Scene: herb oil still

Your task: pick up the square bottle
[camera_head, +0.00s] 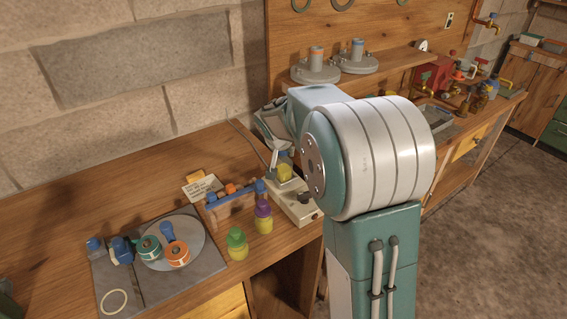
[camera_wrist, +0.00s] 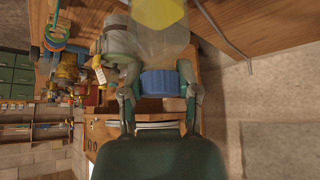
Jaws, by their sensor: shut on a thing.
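In the wrist view, a clear bottle (camera_wrist: 152,45) with a blue cap (camera_wrist: 163,84) and yellow contents lies between the fingers. I take it for the square bottle, but its square shape is not clear here. My gripper (camera_wrist: 158,90) is shut on it around the cap end. In the head view, my gripper (camera_head: 272,128) is partly hidden by my arm. A clear vessel with yellow contents (camera_head: 284,171) shows just below it, over the left end of a pale hotplate-like device (camera_head: 297,205). I cannot tell whether it touches that device.
A small rack (camera_head: 232,205) with blue-topped posts, a purple-capped bottle (camera_head: 263,216) and a green-capped bottle (camera_head: 237,244) stand nearby on the left. A grey plate (camera_head: 200,236) holds tins further left. A thin rod (camera_head: 248,140) rises close to my gripper. The back-left benchtop (camera_head: 110,176) is clear.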

